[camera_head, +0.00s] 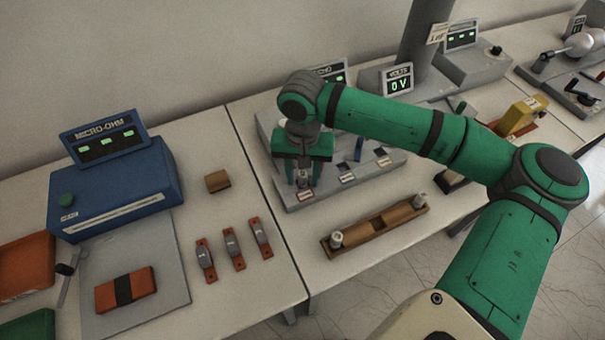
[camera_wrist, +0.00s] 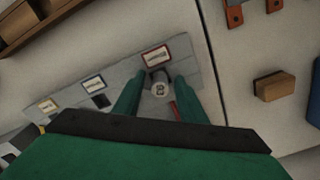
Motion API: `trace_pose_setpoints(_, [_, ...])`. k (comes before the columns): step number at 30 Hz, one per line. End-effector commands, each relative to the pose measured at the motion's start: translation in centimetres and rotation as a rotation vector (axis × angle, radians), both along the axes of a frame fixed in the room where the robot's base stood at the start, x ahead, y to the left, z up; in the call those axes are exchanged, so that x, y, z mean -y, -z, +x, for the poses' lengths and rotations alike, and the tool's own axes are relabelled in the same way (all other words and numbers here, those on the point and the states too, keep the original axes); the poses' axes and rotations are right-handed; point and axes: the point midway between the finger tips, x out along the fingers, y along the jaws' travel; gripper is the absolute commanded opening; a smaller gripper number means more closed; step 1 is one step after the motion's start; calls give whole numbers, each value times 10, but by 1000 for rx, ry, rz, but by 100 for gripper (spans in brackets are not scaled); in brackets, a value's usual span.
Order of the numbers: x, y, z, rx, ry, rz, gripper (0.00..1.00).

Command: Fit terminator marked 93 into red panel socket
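My gripper (camera_head: 303,182) points down at the left end of the grey socket panel (camera_head: 362,174). In the wrist view its two green fingers (camera_wrist: 160,82) stand on either side of a small pale round terminator (camera_wrist: 160,90), with slim gaps showing between. The terminator's top bears a two-digit mark that looks like 93. It stands at the panel section with the red-framed label (camera_wrist: 155,57). The socket under it is mostly hidden, so I cannot tell how deep it sits. The red label also shows in the head view (camera_head: 306,196).
A brown wooden holder (camera_head: 375,228) with two pale terminators lies in front of the panel. Further panel sections have blue (camera_wrist: 93,83) and yellow (camera_wrist: 48,105) labels. A blue micro-ohm meter (camera_head: 115,185) and a small brown block (camera_head: 217,181) stand to the left.

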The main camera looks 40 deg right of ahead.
Motion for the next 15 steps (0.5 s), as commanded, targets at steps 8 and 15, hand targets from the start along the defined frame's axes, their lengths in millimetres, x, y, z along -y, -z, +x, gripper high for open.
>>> trace_pose_setpoints(8, [0, -2, 0, 0, 0, 0, 38])
trace_pose_setpoints(15, [0, -31, 1, 2, 0, -1, 38])
